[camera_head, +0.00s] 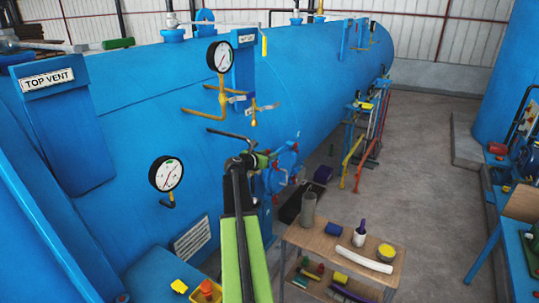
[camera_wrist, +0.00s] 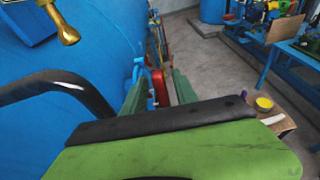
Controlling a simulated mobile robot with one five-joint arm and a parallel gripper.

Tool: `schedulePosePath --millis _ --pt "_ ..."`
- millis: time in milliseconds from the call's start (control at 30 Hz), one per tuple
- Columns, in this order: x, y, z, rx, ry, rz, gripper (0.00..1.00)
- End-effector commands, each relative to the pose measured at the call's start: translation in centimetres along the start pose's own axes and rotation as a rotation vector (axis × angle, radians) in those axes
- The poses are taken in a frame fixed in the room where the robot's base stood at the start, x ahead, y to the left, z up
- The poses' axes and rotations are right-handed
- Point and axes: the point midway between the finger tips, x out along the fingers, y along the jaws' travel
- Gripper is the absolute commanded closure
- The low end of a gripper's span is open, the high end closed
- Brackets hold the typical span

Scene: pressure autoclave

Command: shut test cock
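Brass fittings hang below the upper round gauge (camera_head: 220,57) on the blue vessel. A brass pipe (camera_head: 205,115) runs sideways there, and an upright brass fitting (camera_head: 252,110) with a crosswise handle stands to its right. No label marks which one is the test cock. A rounded brass end (camera_wrist: 58,24) shows at the upper left of the wrist view. My gripper (camera_wrist: 158,90) has its two green fingers apart, with a red part (camera_wrist: 159,88) visible between or beyond them. In the head view my gripper (camera_head: 266,160) is below and right of the brass fittings, partly hidden by my arm.
A blue flanged valve (camera_head: 288,160) projects from the vessel just beyond my gripper. A lower gauge (camera_head: 166,173) is at left. The concrete floor (camera_head: 425,170) beyond is open.

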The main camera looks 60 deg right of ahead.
Motion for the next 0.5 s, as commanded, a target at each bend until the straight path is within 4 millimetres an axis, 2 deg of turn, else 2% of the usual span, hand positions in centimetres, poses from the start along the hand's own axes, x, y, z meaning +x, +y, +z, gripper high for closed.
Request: schedulePosePath --millis 33,300,500 --pt "-1.6 -0.2 0.3 -0.001 0.0 0.003 0.65" --pt "-9.4 -0.1 0.3 0.0 0.0 0.005 0.65" --pt "-13.8 0.0 0.2 0.0 0.0 0.004 0.65"
